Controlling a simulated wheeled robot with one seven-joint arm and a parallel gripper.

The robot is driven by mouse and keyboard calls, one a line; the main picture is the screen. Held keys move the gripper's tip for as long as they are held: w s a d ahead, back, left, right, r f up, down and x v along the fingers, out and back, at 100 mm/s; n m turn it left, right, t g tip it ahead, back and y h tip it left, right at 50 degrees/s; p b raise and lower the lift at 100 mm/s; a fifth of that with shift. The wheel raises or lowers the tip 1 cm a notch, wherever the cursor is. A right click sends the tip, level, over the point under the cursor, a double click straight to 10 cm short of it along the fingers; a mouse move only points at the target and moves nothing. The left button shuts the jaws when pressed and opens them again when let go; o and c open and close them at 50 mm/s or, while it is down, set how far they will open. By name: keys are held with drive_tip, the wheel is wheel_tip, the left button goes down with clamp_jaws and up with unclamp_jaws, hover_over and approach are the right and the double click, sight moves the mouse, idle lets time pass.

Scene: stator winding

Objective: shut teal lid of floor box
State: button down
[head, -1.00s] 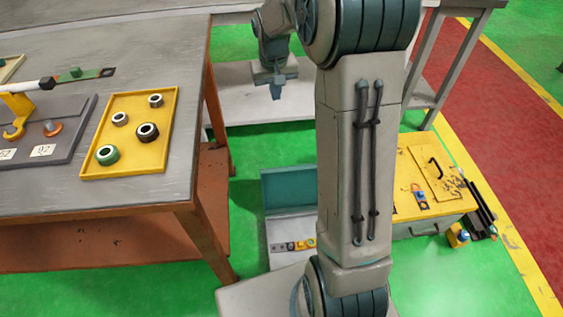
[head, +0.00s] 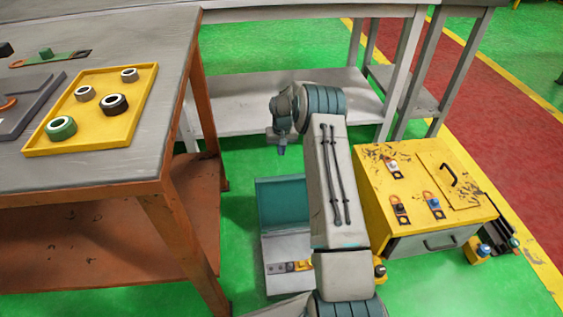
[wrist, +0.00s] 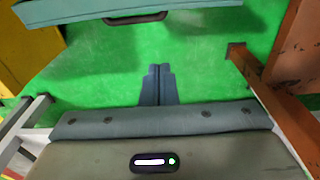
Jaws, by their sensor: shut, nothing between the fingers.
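The floor box (head: 276,250) stands on the green floor, left of my arm in the head view. Its teal lid (head: 283,200) is open and stands up at the box's far side; my arm hides its right part. In the wrist view the teal lid (wrist: 190,8) crosses the top edge, with a dark handle (wrist: 137,18). My gripper (head: 282,150) is beyond the lid, near the grey shelf, pointing down. In the wrist view my gripper (wrist: 159,68) has its fingers together, empty, over green floor and apart from the lid.
The orange-legged workbench (head: 182,110) with a yellow tray (head: 115,135) is at left. A yellow cabinet (head: 408,170) stands to the right of my arm. A grey table with a low shelf (head: 235,100) is behind. Green floor lies between the workbench and the box.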

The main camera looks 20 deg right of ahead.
wheel_tip(320, 180, down, 9)
drive_tip(key=b, duration=0.4)
drive_tip(key=shift+s+a+r, duration=0.2)
drive_tip(key=shift+s+r, duration=0.15)
drive_tip(key=shift+s, duration=0.45)
drive_tip(key=shift+s+a+r, duration=0.15)
drive_tip(key=shift+s+r, duration=0.15)
drive_tip(key=shift+s, duration=0.5)
